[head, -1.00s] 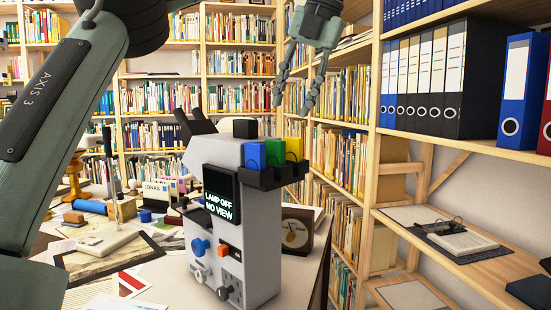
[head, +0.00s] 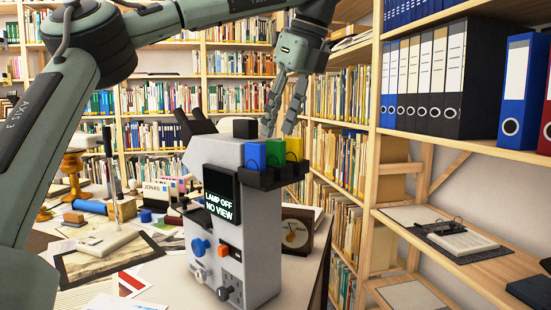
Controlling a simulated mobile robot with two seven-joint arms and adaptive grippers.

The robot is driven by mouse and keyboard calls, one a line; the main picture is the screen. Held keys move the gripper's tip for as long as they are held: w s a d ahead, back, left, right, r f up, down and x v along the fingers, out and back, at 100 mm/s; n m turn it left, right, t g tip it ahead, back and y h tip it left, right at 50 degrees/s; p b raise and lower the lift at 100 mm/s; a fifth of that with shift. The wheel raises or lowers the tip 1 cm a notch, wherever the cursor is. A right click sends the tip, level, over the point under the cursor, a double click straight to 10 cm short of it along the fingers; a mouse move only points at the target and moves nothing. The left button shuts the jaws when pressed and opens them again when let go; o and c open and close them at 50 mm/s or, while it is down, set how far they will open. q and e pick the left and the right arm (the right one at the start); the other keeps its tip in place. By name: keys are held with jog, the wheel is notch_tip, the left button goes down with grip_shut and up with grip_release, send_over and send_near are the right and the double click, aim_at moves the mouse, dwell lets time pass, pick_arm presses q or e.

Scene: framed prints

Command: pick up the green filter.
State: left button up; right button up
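The green filter (head: 275,151) sits upright in a dark rack (head: 262,180) on the upper right side of a grey microscope-like device (head: 230,235). It stands between a blue filter (head: 255,154) and a yellow filter (head: 294,147), each with a thin dark loop handle. My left gripper (head: 279,130) points down just above the green filter in the picture, its two fingers apart and nothing between them. I cannot tell whether the fingertips touch the filter's handle. My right gripper is not in view.
The device's screen (head: 221,197) reads "LAMP OFF NO VIEW". A framed dial (head: 297,230) stands behind the device. Shelves with binders (head: 430,78) line the right side.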

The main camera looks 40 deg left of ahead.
aim_at(276, 141)
pick_arm(q)
jog(key=x, duration=0.4)
jog(key=shift+w+f, duration=0.1)
jog(key=shift+f, duration=0.1)
jog(key=shift+d, duration=0.1)
grip_shut()
